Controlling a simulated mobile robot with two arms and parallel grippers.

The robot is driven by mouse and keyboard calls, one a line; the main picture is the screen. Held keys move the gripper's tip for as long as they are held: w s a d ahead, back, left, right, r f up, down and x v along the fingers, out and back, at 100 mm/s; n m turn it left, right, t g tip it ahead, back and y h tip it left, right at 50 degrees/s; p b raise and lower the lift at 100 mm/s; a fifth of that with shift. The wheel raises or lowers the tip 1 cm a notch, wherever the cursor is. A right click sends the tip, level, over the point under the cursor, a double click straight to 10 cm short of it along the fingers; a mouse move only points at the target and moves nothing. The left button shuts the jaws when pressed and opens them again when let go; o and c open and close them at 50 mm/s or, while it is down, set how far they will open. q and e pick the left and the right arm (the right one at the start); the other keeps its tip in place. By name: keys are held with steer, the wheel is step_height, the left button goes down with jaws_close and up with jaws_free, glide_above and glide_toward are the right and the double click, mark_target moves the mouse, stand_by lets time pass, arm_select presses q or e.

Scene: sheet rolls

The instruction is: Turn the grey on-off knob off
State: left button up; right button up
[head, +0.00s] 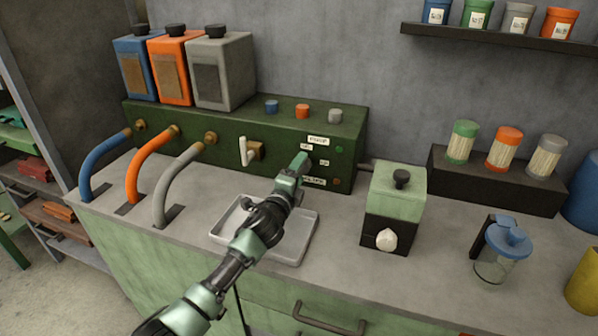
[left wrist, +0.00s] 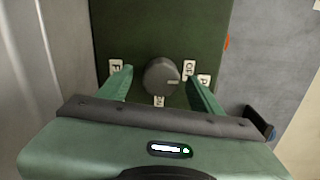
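The grey round knob (left wrist: 162,76) is on the dark green front of the machine box (head: 345,150). In the left wrist view a pale mark on its face points right. Small white letter labels surround it; an "OF" label (left wrist: 189,69) sits to its upper right, and another label below it is partly hidden. My left gripper (head: 300,162) reaches the panel from the front. In the left wrist view its green fingers are apart, one on each side of the knob. Whether they touch it cannot be told. In the head view the gripper hides the knob. My right gripper is not in view.
A white tray (head: 294,250) lies on the counter under my left arm. A white lever (head: 247,152) and curved hoses are to the left. A green-and-black box (head: 397,208) with a white knob and a blue-lidded jug (head: 503,250) stand to the right.

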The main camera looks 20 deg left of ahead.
arm_select(q)
steer(key=shift+s+a, duration=0.1)
steer(key=shift+s, duration=3.8)
